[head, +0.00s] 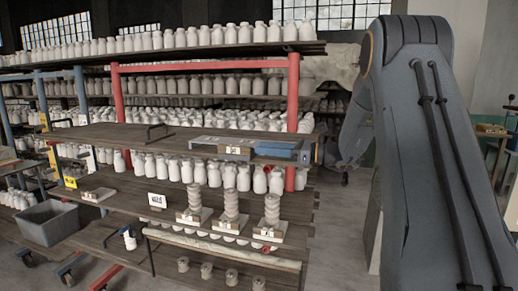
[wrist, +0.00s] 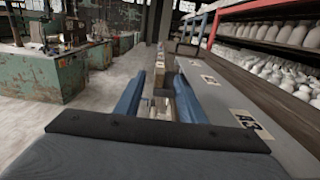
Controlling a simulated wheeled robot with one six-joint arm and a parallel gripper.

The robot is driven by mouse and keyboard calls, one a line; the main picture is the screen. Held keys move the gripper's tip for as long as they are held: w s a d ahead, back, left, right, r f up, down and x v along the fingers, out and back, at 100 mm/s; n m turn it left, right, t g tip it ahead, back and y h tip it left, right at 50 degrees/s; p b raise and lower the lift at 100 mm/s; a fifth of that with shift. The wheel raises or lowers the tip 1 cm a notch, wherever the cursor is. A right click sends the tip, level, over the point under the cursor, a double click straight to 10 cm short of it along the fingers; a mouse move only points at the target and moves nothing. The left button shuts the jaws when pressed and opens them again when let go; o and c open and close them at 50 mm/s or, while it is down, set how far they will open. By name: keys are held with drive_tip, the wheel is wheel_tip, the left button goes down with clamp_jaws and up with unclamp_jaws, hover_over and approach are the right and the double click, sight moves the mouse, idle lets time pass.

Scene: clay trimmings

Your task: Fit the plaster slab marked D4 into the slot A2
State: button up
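My gripper (wrist: 157,90) shows in the wrist view as two blue fingers standing apart, with a gap between them. I see nothing clearly held; some small beige shapes show in the gap. I cannot make out a slab marked D4 or a slot marked A2. In the head view a long grey and blue fixture (head: 210,141) with a white label lies on the middle shelf. In the wrist view a grey surface (wrist: 222,100) with several marked cards runs along the right of the fingers. The gripper is not clearly distinguishable in the head view.
Shelves hold rows of white bottles (head: 190,37). Three ringed stacks (head: 231,206) stand on pale labelled bases on the lower shelf. Green worn cabinets (wrist: 55,80) stand across the floor.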

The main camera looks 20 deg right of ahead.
drive_tip(key=shift+v, duration=1.6)
